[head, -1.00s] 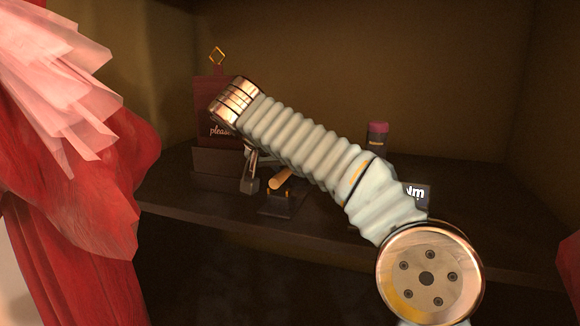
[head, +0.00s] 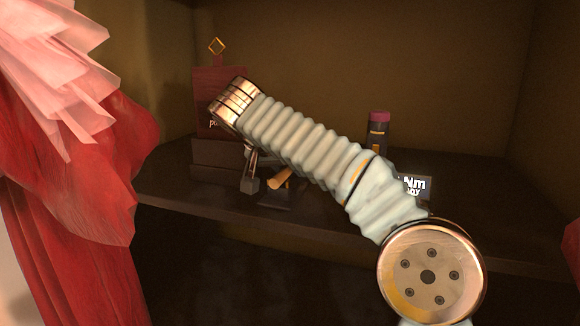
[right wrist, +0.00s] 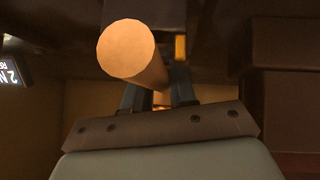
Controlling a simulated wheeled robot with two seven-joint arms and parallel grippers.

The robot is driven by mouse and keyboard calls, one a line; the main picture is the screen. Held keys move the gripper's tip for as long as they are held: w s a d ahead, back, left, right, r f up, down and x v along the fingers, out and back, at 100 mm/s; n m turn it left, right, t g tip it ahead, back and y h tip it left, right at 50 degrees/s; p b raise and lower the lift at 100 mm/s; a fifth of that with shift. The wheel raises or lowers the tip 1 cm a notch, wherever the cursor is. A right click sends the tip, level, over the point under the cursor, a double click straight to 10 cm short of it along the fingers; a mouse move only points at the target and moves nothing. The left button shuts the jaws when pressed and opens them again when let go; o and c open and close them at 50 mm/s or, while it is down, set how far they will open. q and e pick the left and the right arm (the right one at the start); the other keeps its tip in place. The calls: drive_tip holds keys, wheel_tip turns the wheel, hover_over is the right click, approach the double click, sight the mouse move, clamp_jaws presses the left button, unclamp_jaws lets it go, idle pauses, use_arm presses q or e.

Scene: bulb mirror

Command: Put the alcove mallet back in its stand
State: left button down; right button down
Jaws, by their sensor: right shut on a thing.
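The mallet shows as a pale wooden handle (head: 279,179), just right of my right gripper (head: 250,182) in the head view. In the right wrist view the round end of the mallet handle (right wrist: 127,48) faces the camera, and the shaft runs back between the fingers of my right gripper (right wrist: 160,98), which is shut on it. The mallet's head cannot be made out. A low dark block, which may be the stand (head: 288,196), sits on the shelf behind and below the handle, partly hidden by my arm. My left gripper is not in view.
A dark red sign (head: 208,100) on a dark box (head: 220,160) stands at the left of the shelf (head: 460,225). A dark bottle with a pink cap (head: 378,130) and a small lettered card (head: 415,187) stand right. Red draped cloth (head: 75,190) fills the left.

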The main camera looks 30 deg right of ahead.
drive_tip(key=c, duration=0.8)
unclamp_jaws()
drive_tip(key=p+v, duration=0.3)
drive_tip(key=v, duration=1)
drive_tip(key=shift+s+a+r, duration=0.15)
drive_tip(key=shift+a+r, duration=0.05)
drive_tip(key=shift+r, duration=0.1)
